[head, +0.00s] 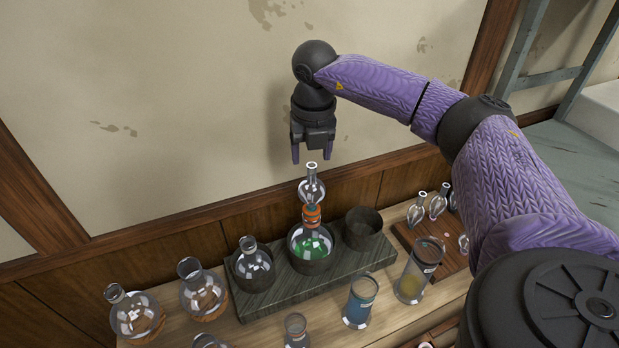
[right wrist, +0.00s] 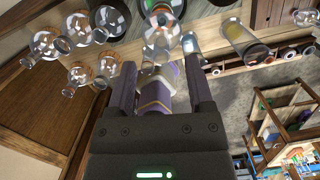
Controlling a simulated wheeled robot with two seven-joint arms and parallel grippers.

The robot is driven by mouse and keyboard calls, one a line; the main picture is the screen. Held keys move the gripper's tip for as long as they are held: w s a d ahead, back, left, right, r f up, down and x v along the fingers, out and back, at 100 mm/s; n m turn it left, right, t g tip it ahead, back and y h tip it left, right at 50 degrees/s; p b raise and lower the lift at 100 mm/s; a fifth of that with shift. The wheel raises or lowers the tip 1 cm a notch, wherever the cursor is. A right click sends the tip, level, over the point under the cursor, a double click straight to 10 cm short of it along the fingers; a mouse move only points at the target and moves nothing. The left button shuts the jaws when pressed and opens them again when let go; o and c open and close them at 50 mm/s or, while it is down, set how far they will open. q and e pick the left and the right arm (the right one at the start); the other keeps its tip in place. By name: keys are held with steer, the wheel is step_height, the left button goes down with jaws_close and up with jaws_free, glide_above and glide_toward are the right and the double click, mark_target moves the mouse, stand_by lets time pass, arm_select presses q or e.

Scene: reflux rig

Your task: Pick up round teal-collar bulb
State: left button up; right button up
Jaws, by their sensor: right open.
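My right gripper (head: 312,153) is open and empty, pointing down above a glass stack. In the right wrist view its two fingers (right wrist: 157,72) stand apart. Below it, a clear bulb (head: 312,188) with a narrow upright neck sits on an orange collar (head: 312,215), atop a round flask of green liquid (head: 312,245). I cannot make out a teal collar on any piece. Small clear bulbs (head: 438,204) stand on a wooden rack (head: 408,233) at right, partly hidden by my right arm; their collar colours cannot be told. My left gripper is not in view.
The flask sits in a dark holder on a grey-green block (head: 350,266), between another round flask (head: 252,264) and an empty dark cup (head: 362,228). Round flasks (head: 136,315) stand at left. Blue (head: 360,301) and yellow (head: 413,283) cylinders stand in front. A wall is close behind.

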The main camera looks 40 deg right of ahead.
mark_target(312, 165)
step_height(312, 165, down, 3)
steer(key=shift+d+f, duration=0.1)
steer(key=shift+f, duration=0.35)
steer(key=shift+c, duration=1.2)
jaws_close()
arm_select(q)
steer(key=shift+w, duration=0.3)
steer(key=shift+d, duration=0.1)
arm_select(e)
steer(key=shift+r, duration=0.15)
